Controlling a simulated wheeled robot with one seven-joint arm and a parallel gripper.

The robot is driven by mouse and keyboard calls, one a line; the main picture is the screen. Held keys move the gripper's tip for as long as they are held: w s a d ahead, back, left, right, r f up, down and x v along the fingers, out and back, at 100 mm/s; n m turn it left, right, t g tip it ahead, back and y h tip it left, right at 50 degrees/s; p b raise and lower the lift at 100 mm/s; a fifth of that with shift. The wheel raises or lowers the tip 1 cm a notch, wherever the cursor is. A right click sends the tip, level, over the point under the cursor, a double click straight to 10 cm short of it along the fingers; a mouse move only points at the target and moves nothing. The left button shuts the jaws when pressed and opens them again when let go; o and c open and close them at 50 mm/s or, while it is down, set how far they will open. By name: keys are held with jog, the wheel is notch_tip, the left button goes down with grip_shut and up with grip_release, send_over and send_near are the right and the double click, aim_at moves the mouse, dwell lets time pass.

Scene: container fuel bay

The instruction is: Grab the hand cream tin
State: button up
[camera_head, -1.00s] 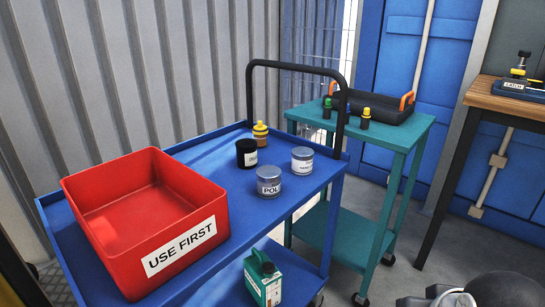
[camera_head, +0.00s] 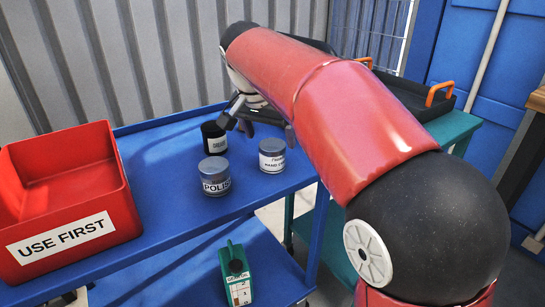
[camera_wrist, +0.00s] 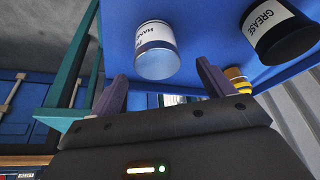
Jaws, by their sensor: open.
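The hand cream tin (camera_head: 272,156) is a grey-lidded round tin with a white label, upright on the blue cart's top near its right edge. In the wrist view, which looks upside down, the tin (camera_wrist: 156,50) appears beyond and between my fingertips. My gripper (camera_head: 236,118) is open and empty, just behind and left of the tin, above the cart top. The two fingers also show in the wrist view (camera_wrist: 161,72), apart from each other. No contact with the tin is visible. My arm covers the area to the tin's upper right.
A grey polish tin (camera_head: 214,178) stands left of the hand cream, and a black grease tin (camera_head: 214,138) behind it. A yellow-topped bottle (camera_wrist: 238,82) is near my finger. A red "USE FIRST" bin (camera_head: 65,190) fills the cart's left. A teal cart (camera_head: 455,128) stands behind right.

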aim_at(272, 144)
jog(key=x, duration=0.6)
jog(key=shift+s+f+b, duration=0.2)
jog(key=shift+f+b, duration=0.1)
jog(key=shift+c, duration=0.2)
jog(key=c, duration=1.1)
jog(key=shift+r, duration=0.1)
